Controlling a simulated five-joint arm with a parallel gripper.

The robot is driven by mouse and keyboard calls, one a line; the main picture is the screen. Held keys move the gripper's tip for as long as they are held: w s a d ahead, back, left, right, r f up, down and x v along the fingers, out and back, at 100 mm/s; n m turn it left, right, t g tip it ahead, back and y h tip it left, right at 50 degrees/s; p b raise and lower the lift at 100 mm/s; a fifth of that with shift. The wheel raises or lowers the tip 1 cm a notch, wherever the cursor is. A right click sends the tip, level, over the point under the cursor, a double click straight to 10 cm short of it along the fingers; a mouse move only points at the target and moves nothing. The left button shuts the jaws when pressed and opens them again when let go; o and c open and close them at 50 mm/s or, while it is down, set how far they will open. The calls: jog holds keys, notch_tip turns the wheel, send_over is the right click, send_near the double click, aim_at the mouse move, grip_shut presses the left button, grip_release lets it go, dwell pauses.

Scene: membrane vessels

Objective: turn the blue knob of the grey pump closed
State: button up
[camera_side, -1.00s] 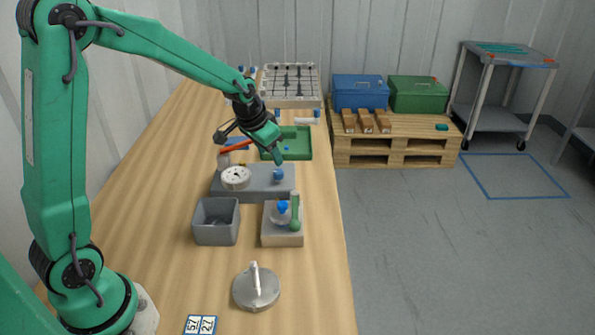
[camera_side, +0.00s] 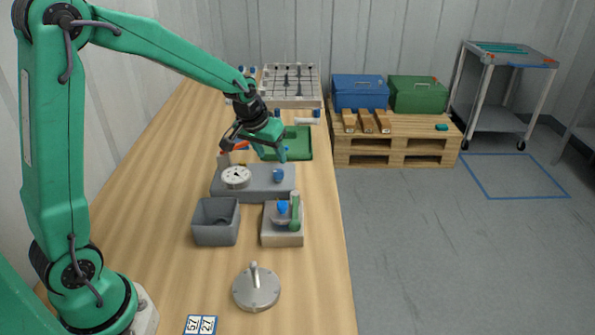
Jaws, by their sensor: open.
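The grey pump (camera_side: 258,187) is a flat grey block on the wooden bench, with a round white dial gauge (camera_side: 236,177) on its left part. Its small blue knob (camera_side: 279,175) stands on the right part of the block. My gripper (camera_side: 270,156) is open, pointing down just above and behind the knob in the picture. Its two green fingers are apart, with nothing seen between them. The fingers look clear of the knob, though the exact gap cannot be told from this side.
A green tray (camera_side: 301,143) lies behind the pump. A grey open bin (camera_side: 216,222) and a block with a blue-topped part and green handle (camera_side: 283,238) stand in front. A round metal lid (camera_side: 256,288) lies nearer. Bare bench lies left of the pump.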

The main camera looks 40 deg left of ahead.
aim_at(279, 172)
jog(key=shift+n, duration=0.3)
jog(key=shift+f, duration=0.15)
jog(key=shift+a+x, duration=0.15)
jog(key=shift+x, duration=1.7)
jog(key=shift+a+x, duration=0.1)
jog(key=shift+x, duration=1.8)
jog(key=shift+c, duration=0.4)
jog(key=shift+d, duration=0.1)
jog(key=c, duration=0.9)
